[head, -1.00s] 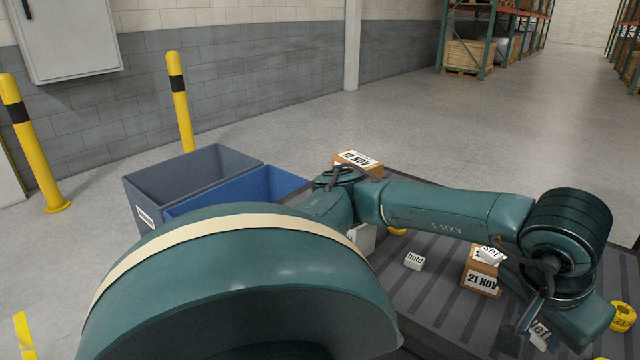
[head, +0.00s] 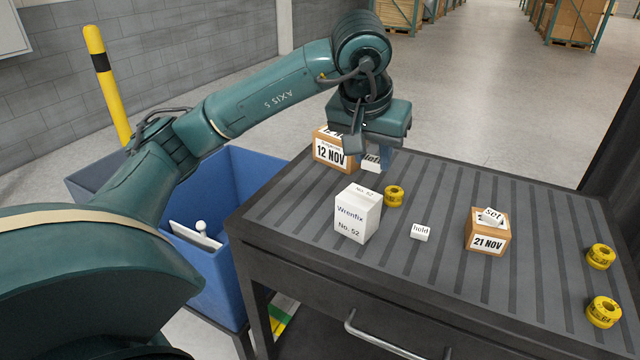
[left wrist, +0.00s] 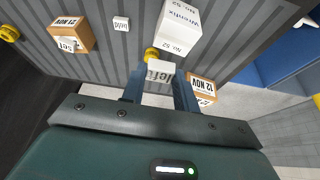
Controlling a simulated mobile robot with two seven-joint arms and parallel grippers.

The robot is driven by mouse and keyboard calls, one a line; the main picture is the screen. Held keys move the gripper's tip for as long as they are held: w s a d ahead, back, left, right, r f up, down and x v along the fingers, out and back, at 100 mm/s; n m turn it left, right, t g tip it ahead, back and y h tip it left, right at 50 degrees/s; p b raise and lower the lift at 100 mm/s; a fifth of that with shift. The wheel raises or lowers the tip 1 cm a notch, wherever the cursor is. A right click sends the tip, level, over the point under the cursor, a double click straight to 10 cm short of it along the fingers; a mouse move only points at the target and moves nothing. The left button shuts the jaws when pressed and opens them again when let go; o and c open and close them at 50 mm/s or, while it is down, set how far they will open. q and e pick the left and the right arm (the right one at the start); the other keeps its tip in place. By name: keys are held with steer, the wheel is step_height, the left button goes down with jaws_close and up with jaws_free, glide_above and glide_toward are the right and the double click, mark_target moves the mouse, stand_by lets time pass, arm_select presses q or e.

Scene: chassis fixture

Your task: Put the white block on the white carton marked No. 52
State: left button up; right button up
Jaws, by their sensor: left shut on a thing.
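The white carton marked No. 52 (head: 352,222) stands upright on the dark ribbed bench top, near its left edge. My left gripper (head: 373,153) points down behind the carton, near the brown 12 NOV box. It is shut on a white block (head: 371,162) with dark lettering. In the left wrist view this block (left wrist: 161,72) sits between the two fingers and seems to read "left". The carton (left wrist: 178,35) lies just beyond it there, apart from the block. The carton's top is bare. My right gripper is not in view.
Another white block, "set" (head: 491,215), rests on the 21 NOV box (head: 487,240); "hold" (head: 420,232) lies on the bench. A yellow roll (head: 393,196) stands beside the carton. A blue bin (head: 215,265) is left of the bench.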

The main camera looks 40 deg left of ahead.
arm_select(q)
step_height(320, 180, up, 2)
steer(key=a, duration=0.2)
glide_above(361, 195)
steer(key=s, duration=0.2)
steer(key=shift+n, duration=0.3)
steer(key=f, duration=0.5)
steer(key=shift+w+d, duration=0.15)
steer(key=shift+w, duration=0.1)
steer(key=shift+f, duration=2.25)
steer(key=shift+f, duration=0.2)
steer(key=o, duration=1)
steer(key=shift+c, duration=0.2)
steer(key=shift+r, duration=0.15)
